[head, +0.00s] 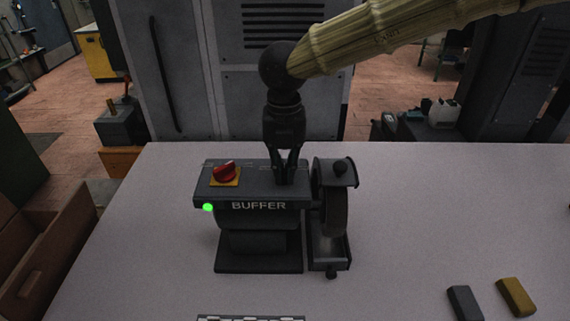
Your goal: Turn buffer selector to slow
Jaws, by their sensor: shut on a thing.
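The buffer (258,238) is a dark grey bench machine marked BUFFER, standing on the table. My gripper (284,178) points straight down at the right part of its top. The fingers are shut on the buffer selector, which they hide almost wholly, so its setting cannot be read. A red knob (225,171) on a yellow plate sits to the left on the same top, apart from my gripper. A green lamp (208,207) glows on the front left.
The buffing wheel (333,210) with its dark guard is just right of my gripper. A dark bar (465,303) and a yellow-brown bar (516,297) lie at the front right. The pale table (420,220) is mostly clear. A grey cabinet (185,80) stands behind it.

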